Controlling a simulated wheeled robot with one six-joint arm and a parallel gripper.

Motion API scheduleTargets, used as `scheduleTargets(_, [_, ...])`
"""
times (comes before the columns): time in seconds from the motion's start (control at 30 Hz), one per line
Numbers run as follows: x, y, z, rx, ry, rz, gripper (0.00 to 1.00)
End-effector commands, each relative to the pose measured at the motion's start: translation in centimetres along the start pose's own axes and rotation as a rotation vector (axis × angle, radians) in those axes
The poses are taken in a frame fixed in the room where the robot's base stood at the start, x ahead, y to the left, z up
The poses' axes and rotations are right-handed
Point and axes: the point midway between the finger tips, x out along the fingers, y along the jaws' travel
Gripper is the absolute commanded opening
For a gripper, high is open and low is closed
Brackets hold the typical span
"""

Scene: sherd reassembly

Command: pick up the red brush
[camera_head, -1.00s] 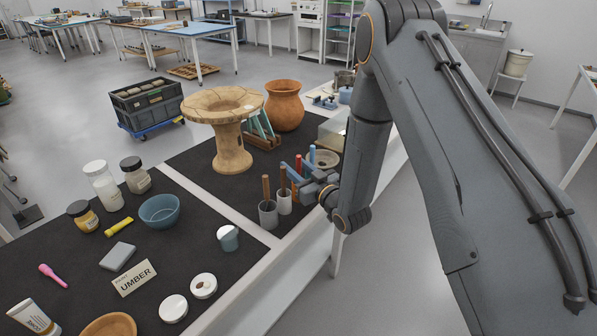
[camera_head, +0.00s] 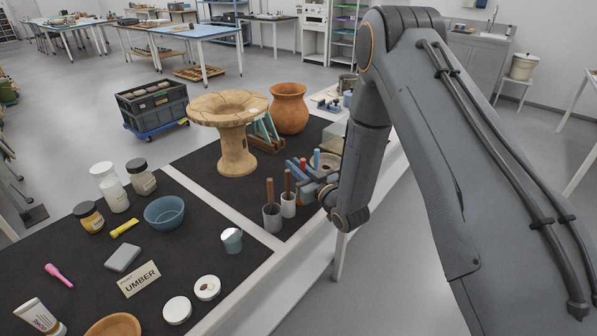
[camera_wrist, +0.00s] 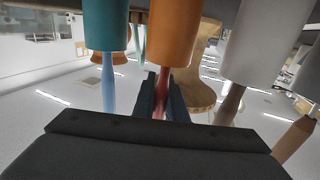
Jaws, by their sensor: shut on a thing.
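The red brush (camera_wrist: 161,83) has its handle between the two fingers of my gripper (camera_wrist: 161,102) in the wrist view, and they are shut on it. The wrist view is upside down, so the orange cup (camera_wrist: 174,30) shows above, with the red brush's other end still inside it. In the head view, the red tip (camera_head: 303,164) rises beside my gripper (camera_head: 306,186), whose fingers are partly hidden.
A blue brush (camera_wrist: 108,85) in a teal cup (camera_wrist: 106,25) and a brown brush (camera_wrist: 229,103) in a white cup (camera_wrist: 266,40) stand close on either side. A clay stand (camera_head: 237,150) and an orange pot (camera_head: 289,112) are behind.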

Motion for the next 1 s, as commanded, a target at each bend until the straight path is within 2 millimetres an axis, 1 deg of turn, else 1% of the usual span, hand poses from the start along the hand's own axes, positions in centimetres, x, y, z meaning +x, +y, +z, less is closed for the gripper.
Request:
scheduleTargets(0.17, [0.1,0.0,-1.0,-0.001,0.001,0.000,0.00])
scheduleTargets(0.27, [0.1,0.0,-2.1,-0.001,0.002,0.000,0.00])
scheduleTargets(0.5, [0.0,0.0,-5.5,-0.001,0.004,0.000,0.00])
scheduleTargets(0.73, [0.0,0.0,-8.3,-0.001,0.002,0.000,0.00])
scheduleTargets(0.9, [0.0,0.0,-9.6,0.000,0.002,0.000,0.00])
scheduleTargets(1.0, [0.0,0.0,-9.8,0.000,0.000,0.000,0.00])
